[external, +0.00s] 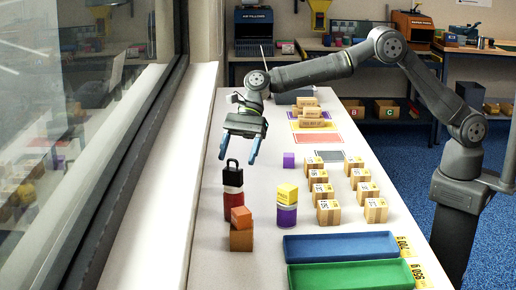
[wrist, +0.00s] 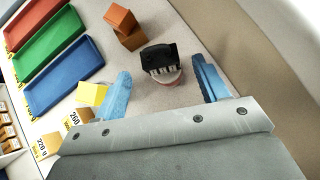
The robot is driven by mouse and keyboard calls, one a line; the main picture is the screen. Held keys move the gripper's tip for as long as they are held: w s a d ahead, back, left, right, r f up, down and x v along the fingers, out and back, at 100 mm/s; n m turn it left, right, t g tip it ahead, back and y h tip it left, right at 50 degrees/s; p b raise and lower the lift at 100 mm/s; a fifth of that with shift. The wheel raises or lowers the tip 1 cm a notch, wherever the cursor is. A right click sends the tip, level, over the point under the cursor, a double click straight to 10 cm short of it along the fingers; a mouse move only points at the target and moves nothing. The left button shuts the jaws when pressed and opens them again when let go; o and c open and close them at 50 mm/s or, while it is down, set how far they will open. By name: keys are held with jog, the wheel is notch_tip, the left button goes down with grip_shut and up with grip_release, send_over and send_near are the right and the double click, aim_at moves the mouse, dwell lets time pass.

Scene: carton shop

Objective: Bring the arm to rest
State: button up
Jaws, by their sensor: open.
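My gripper (external: 238,148) has two blue fingers spread apart with nothing between them. It hangs over the left part of the table (external: 262,268), above and slightly behind a stack with a black weight (external: 232,175) on red and white pieces. In the wrist view my gripper (wrist: 166,84) shows its fingers on either side of the black weight (wrist: 160,60) in the picture. The weight looks lower than the fingertips; contact cannot be seen. My arm reaches in from the right side.
An orange block (external: 241,217) sits on a brown one at the front. A yellow block (external: 287,194) tops a purple and white stack. Several cartons (external: 329,211) stand in rows at right. Blue (external: 340,246) and green (external: 350,276) trays lie in front. A window wall runs along the left.

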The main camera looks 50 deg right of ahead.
aim_at(233, 169)
jog(key=x, duration=0.5)
jog(key=shift+s+a+f, duration=0.15)
jog(key=shift+f, duration=0.15)
notch_tip(233, 169, up, 4)
jog(key=shift+a+r, duration=0.1)
jog(key=shift+r, duration=0.1)
jog(key=w+d+r, duration=0.6)
jog(key=d+r, duration=0.1)
jog(key=d, duration=0.3)
jog(key=w+d+f+m+t, duration=0.4)
jog(key=w+d+f+m, duration=0.2)
jog(key=w+d, duration=0.45)
jog(key=w+d+f+m+t, duration=0.45)
jog(key=w+d, duration=0.25)
jog(key=d, duration=0.6)
jog(key=shift+h, duration=0.4)
jog(key=a+f, duration=0.1)
jog(key=a, duration=0.1)
jog(key=s+a+f, duration=0.1)
jog(key=a+f, duration=0.1)
jog(key=a, duration=0.1)
jog(key=a+f, duration=0.2)
jog(key=a, duration=0.1)
jog(key=shift+s+a+f, duration=0.15)
jog(key=shift+s+f, duration=0.1)
jog(key=shift+a+f, duration=0.3)
jog(key=shift+a, duration=0.2)
